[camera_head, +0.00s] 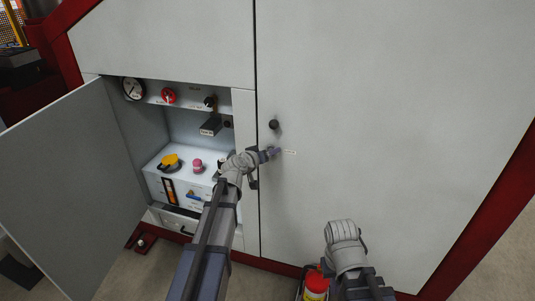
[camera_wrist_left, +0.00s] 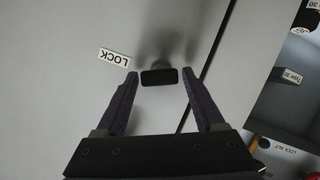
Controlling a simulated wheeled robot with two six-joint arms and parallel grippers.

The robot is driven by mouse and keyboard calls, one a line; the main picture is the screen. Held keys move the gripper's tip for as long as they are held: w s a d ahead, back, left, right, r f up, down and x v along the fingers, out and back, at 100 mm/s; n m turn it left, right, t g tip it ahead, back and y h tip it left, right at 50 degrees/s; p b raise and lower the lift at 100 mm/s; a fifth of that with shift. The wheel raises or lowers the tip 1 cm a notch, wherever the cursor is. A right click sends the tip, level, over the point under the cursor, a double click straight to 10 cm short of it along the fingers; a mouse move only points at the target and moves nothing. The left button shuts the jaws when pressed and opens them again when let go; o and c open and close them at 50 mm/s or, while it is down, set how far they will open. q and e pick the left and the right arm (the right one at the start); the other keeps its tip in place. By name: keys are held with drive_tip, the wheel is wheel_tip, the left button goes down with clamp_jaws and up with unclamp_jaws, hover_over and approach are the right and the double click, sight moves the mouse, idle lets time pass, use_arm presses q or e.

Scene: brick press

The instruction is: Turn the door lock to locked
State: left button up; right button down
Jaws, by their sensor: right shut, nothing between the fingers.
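The door lock is a small dark bar-shaped turn knob (camera_wrist_left: 160,77) on the pale cabinet door. A white LOCK label (camera_wrist_left: 114,57) sits beside it; the label also shows in the head view (camera_head: 290,152). My left gripper (camera_wrist_left: 160,74) is open, with one fingertip on each side of the knob. Whether the fingers touch it is not clear. In the head view my left gripper (camera_head: 268,153) covers the knob. My right gripper (camera_head: 342,229) is shut and empty, low in front of the door.
A round black knob (camera_head: 274,124) sticks out of the door just above the lock. To the left, a compartment with a gauge (camera_head: 133,89), a red dial (camera_head: 168,96) and several controls stands open, its grey door (camera_head: 75,185) swung left. A red extinguisher (camera_head: 316,282) stands low near my right arm.

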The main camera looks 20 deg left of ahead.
use_arm(q)
clamp_jaws()
idle(0.3)
drive_tip(key=shift+a+f+n+t+h+b, duration=0.15)
drive_tip(key=shift+n+h+b, duration=0.2)
drive_tip(key=shift+n+b, duration=0.2)
drive_tip(key=shift+f+n+t+h+b, duration=0.15)
drive_tip(key=shift+n+h+b, duration=0.25)
drive_tip(key=shift+n, duration=0.25)
drive_tip(key=shift+n+h+b, duration=0.55)
drive_tip(key=shift+n+b, duration=0.35)
drive_tip(key=shift+n, duration=0.1)
drive_tip(key=n+t+h+b, duration=0.1)
drive_tip(key=n+b, duration=0.2)
drive_tip(key=shift+a+f, duration=0.1)
drive_tip(key=shift+f, duration=0.05)
drive_tip(key=shift+n+t+h+b, duration=0.4)
drive_tip(key=shift+n+t+b, duration=0.35)
drive_tip(key=shift+n, duration=0.55)
drive_tip(key=shift+o, duration=1.2)
unclamp_jaws()
